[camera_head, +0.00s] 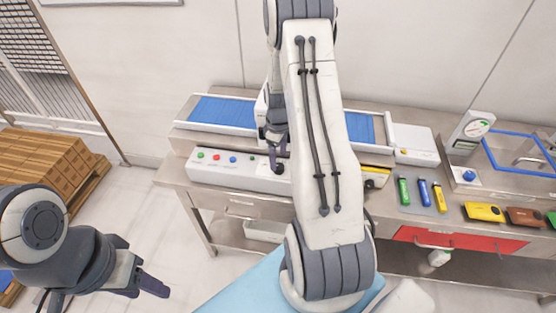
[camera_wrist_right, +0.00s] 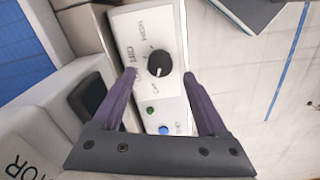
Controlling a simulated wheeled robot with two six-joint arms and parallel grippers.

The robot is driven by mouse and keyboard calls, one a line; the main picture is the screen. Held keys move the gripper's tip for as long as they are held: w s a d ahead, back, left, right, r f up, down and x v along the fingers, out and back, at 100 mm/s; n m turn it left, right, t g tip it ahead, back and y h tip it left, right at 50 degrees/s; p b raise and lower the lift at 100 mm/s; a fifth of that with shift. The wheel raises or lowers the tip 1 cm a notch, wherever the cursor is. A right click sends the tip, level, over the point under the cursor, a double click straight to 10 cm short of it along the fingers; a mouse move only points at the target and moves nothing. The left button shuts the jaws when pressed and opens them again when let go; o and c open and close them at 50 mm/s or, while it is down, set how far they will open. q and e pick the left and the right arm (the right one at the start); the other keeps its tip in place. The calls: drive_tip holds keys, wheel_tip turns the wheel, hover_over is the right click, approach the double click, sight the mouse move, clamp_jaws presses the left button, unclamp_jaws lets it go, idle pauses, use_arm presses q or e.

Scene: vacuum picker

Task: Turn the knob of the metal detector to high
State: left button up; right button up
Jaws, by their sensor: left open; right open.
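The metal detector's white control panel (camera_head: 225,170) faces front on the bench, with coloured buttons along it. Its round black knob (camera_wrist_right: 159,64) shows in the right wrist view, with printed labels around it; one near the top looks like HIGH. I cannot tell surely where the knob's mark points. My right gripper (camera_wrist_right: 159,75) is open, its purple fingertips on either side of the knob in the picture; contact cannot be told. In the head view my right gripper (camera_head: 275,155) is at the panel's right end. My left gripper (camera_head: 142,268) is open and empty, away from the bench.
A blue conveyor belt (camera_head: 222,110) runs behind the panel. Green and blue buttons (camera_wrist_right: 163,130) sit near the knob.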

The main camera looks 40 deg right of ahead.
sight(278, 166)
drive_tip(key=shift+f+p, duration=0.45)
drive_tip(key=shift+f, duration=1.4)
clamp_jaws()
